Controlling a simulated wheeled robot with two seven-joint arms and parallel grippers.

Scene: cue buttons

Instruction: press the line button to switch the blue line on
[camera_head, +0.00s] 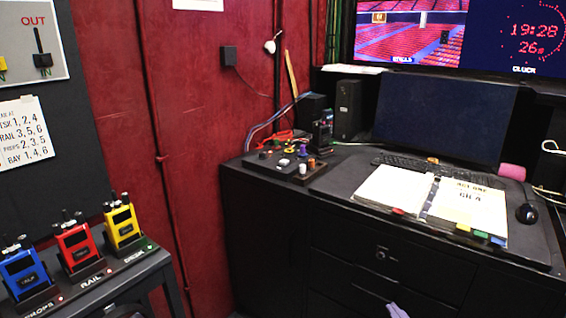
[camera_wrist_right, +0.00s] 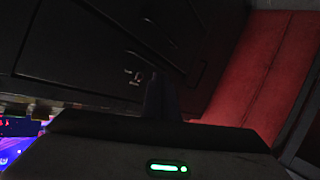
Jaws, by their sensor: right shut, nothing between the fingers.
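A small dark control box (camera_head: 268,163) with several coloured knobs and buttons sits on the left end of the black desk. Labels are too small to read, so I cannot tell which is the line button. My right gripper (camera_head: 395,311) shows only as a pale tip at the bottom edge, well below and right of the box. In the wrist view its dark fingers (camera_wrist_right: 160,95) are together and empty, facing the black drawers. My left gripper is not in view.
The desk (camera_head: 345,168) also holds an open binder (camera_head: 395,188), keyboard, mouse (camera_head: 527,214) and dark monitor (camera_head: 445,112). Blue (camera_head: 22,272), red (camera_head: 76,246) and yellow (camera_head: 122,226) radios stand on a rack at lower left. Space before the drawers looks free.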

